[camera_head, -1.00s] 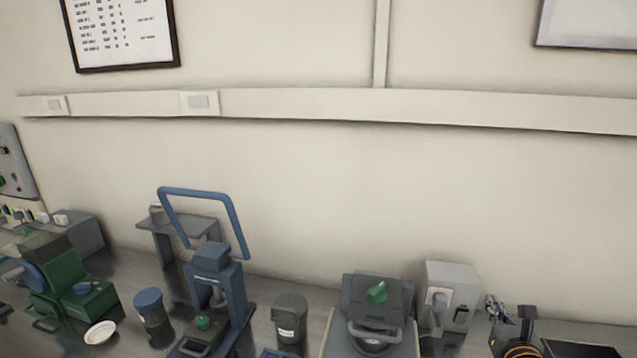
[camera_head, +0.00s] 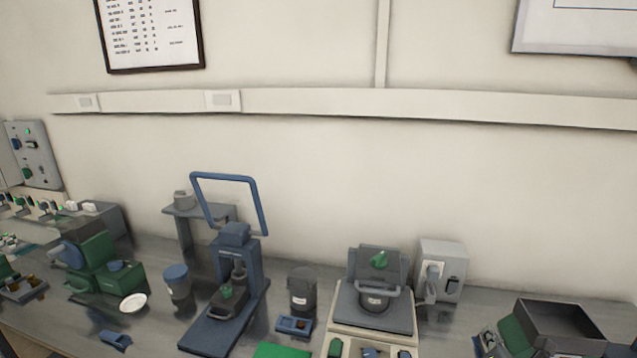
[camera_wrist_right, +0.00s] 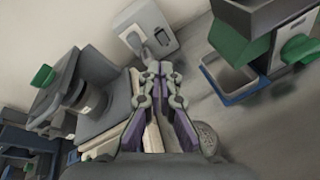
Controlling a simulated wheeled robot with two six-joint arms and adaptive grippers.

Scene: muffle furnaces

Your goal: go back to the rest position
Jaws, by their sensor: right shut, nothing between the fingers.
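My right gripper (camera_wrist_right: 159,72) shows in the right wrist view, with its dark fingers together and nothing between them. It hangs in the air in front of the grey switch box (camera_wrist_right: 146,32), between the balance-like device with a green knob (camera_wrist_right: 84,92) and the green machine (camera_wrist_right: 236,45). In the head view I cannot make the right gripper out clearly from the machine parts at the bottom right. My left gripper is not in view.
The grey bench (camera_head: 205,326) holds a blue press (camera_head: 235,262), green machine (camera_head: 105,275), dark jar (camera_head: 302,290), device with a green knob (camera_head: 378,290), grey switch box (camera_head: 441,271) and open-topped hopper (camera_head: 560,325).

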